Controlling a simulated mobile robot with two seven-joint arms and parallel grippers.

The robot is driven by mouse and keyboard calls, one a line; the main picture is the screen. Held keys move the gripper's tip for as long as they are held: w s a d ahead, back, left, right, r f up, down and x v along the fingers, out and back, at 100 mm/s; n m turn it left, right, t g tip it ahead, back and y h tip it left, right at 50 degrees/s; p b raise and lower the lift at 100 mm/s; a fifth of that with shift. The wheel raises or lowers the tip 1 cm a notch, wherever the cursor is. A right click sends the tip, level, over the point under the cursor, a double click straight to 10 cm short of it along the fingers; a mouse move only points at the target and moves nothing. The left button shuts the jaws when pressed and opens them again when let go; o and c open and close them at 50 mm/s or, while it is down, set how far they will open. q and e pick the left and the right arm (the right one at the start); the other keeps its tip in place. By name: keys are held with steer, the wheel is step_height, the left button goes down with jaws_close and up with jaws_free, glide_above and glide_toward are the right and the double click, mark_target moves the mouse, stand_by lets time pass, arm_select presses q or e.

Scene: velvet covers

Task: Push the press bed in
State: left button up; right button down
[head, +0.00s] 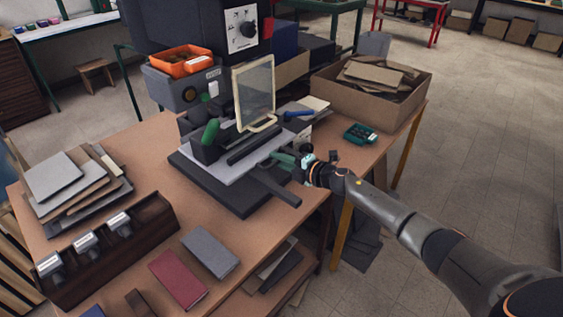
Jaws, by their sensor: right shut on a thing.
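The press (204,147) stands near the right end of the brown table, with a light grey flat plate (216,169) over a dark base slab (214,192). I take the grey plate for the press bed, but cannot be sure. A dark bar (277,188) sticks out toward the front right. My right gripper (298,167) is at the right side of the press, shut on a green handle (282,158). The fingers are small and partly hide the grip. A second green handle (211,131) stands up on the left of the press. My left gripper is out of view.
Stacked boards (56,178), a dark wooden rack (110,258) and books (178,279) lie left and front.

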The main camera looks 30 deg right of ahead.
steer(key=c, duration=0.8)
jaws_free()
steer(key=shift+c, duration=0.2)
steer(key=shift+s, duration=0.1)
steer(key=v, duration=1.2)
steer(key=shift+d+p, duration=0.15)
steer(key=shift+p, duration=0.25)
steer(key=shift+s, duration=0.1)
